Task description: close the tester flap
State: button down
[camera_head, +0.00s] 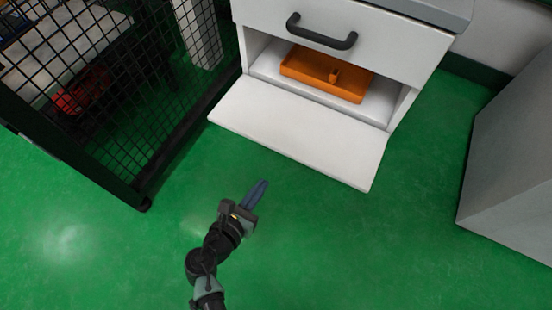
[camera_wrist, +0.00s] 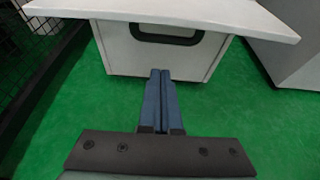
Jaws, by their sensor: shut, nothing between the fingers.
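The tester flap (camera_head: 300,136) is a white panel at the bottom of the white cabinet. It lies open, folded down and sticking out towards me. Behind it the compartment shows an orange tray (camera_head: 352,92) with a small orange upright piece. My gripper (camera_head: 262,186) is in front of the flap, to its lower left in the head view, apart from it. Its blue-grey fingers (camera_wrist: 162,75) are together and empty in the wrist view, pointing at a white front with a dark handle (camera_wrist: 166,36).
A black wire mesh fence (camera_head: 120,95) stands on the left, its foot close to the flap's left side. A grey block (camera_head: 510,160) stands at the right. The green floor (camera_head: 330,250) in front of the flap is clear.

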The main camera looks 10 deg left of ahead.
jog(key=f+b+x, duration=0.1)
jog(key=b+x, duration=0.3)
jog(key=x, duration=0.4)
jog(key=shift+w+r, duration=0.1)
jog(key=shift+r, duration=2.35)
jog(key=shift+r, duration=0.1)
jog(key=r+p, duration=0.1)
jog(key=p, duration=0.2)
jog(key=shift+g, duration=0.3)
